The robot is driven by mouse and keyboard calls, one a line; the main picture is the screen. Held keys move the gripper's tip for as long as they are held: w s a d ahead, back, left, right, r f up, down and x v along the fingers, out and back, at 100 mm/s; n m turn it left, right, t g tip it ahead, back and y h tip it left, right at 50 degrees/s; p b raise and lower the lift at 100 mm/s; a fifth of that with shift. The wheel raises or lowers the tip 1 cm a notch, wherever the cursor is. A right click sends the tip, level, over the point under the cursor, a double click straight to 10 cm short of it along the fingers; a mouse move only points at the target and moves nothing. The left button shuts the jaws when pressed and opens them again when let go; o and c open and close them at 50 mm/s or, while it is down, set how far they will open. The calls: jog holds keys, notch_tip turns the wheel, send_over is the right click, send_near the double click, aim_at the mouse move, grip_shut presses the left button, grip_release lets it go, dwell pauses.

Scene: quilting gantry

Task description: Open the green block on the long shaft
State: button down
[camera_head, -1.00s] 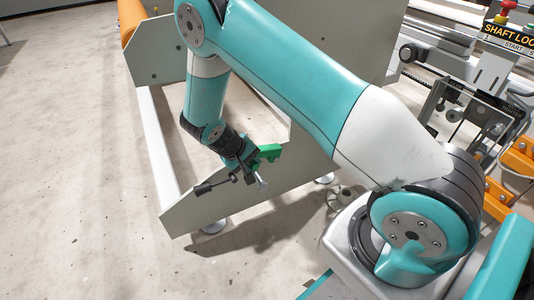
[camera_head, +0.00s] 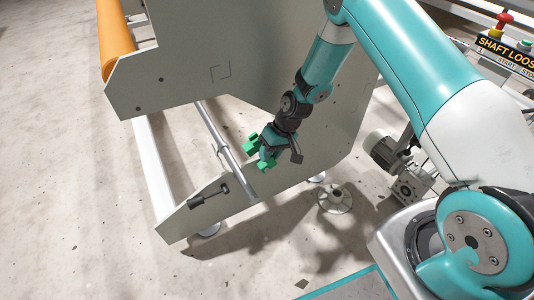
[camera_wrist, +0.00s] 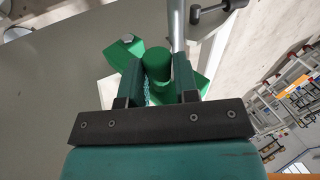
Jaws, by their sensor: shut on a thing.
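The green block (camera_head: 251,144) is beside the long grey shaft (camera_head: 225,150), near the shaft's lower end. In the wrist view the block (camera_wrist: 121,54) shows as green parts on both sides of a round green knob (camera_wrist: 157,62). A pale bolt head sits on its left part. The shaft (camera_wrist: 177,25) comes in from the top, just right of the knob. My gripper (camera_wrist: 160,82) is shut on the green knob, one finger on each side. In the head view my gripper (camera_head: 265,147) partly covers the block. I cannot tell whether the block is open.
A black T-shaped handle (camera_head: 208,191) sits on the low grey frame plate near the shaft's end. A large grey side panel (camera_head: 220,70) stands behind my gripper. An orange roller (camera_head: 114,40) is at upper left. Open floor (camera_head: 60,170) lies at left.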

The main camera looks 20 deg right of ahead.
jog(key=shift+w+d+f+y+b, duration=0.2)
jog(key=shift+d+y, duration=0.35)
jog(key=shift+d, duration=0.35)
jog(key=shift+w+d+f+y+b, duration=0.15)
jog(key=shift+d+y, duration=0.45)
jog(key=shift+d, duration=0.35)
jog(key=shift+w+d+f+y+b, duration=0.2)
jog(key=shift+d+y, duration=0.35)
jog(key=shift+d, duration=0.35)
jog(key=c, duration=0.9)
grip_release()
jog(key=shift+s, duration=0.1)
jog(key=p+v, duration=0.3)
jog(key=v, duration=1.4)
jog(key=shift+w+p, duration=0.4)
jog(key=shift+d+r, duration=0.1)
jog(key=shift+r, duration=0.1)
